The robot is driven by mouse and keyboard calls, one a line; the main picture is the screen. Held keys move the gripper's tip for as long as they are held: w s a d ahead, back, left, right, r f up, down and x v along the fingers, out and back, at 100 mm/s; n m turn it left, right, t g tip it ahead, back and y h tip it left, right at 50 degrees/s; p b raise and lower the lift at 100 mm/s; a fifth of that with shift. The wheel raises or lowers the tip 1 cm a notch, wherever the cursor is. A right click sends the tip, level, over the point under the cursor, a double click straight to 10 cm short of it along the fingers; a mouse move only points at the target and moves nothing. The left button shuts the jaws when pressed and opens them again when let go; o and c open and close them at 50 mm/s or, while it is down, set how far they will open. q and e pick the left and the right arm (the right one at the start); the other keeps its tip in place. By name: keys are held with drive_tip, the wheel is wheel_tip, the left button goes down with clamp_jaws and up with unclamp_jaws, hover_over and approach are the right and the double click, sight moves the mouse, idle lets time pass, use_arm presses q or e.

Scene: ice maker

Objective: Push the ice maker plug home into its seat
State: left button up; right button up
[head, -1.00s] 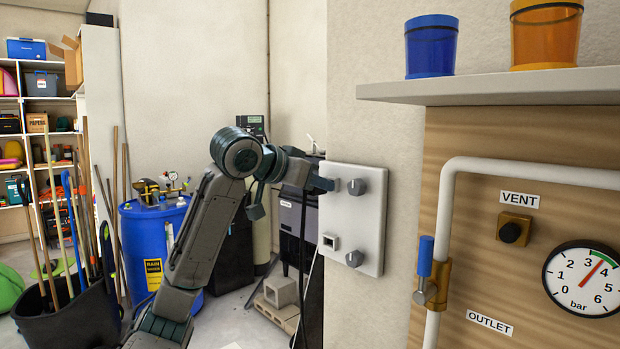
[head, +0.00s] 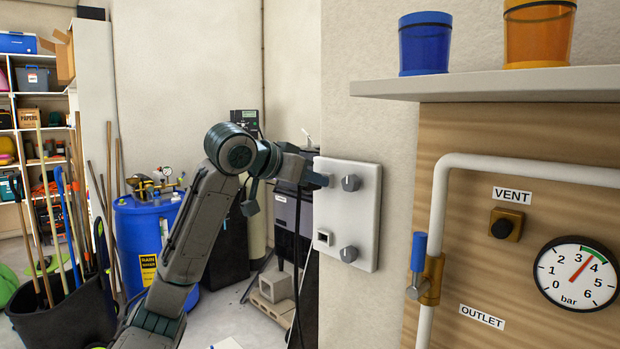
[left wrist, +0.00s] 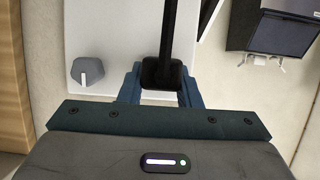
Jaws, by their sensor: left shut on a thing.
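My left gripper (head: 318,180) is at the upper left part of a white wall panel (head: 365,220). In the left wrist view its blue fingers (left wrist: 160,84) are shut on a black plug (left wrist: 162,72) in front of the panel (left wrist: 110,45). A black cord (left wrist: 168,28) runs from the plug; in the head view it hangs below the gripper. The seat behind the plug is hidden, so I cannot tell how deep the plug sits. A square socket (head: 325,237) lower on the panel looks empty. My right gripper is not in view.
The panel has two grey knobs, an upper one (head: 350,183) close beside my gripper and a lower one (head: 348,254). A shelf (head: 480,86) with cups, a white pipe (head: 437,200) and a gauge (head: 577,274) are to the right. A blue barrel (head: 135,240) stands behind my arm.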

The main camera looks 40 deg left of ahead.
use_arm(q)
drive_tip(key=shift+w, duration=0.25)
drive_tip(key=shift+w+p, duration=0.1)
drive_tip(key=shift+p, duration=0.25)
drive_tip(key=shift+s, duration=0.4)
idle(0.4)
drive_tip(key=shift+w, duration=0.2)
idle(0.6)
drive_tip(key=shift+w+p, duration=0.25)
drive_tip(key=shift+p, duration=0.25)
drive_tip(key=shift+r, duration=0.1)
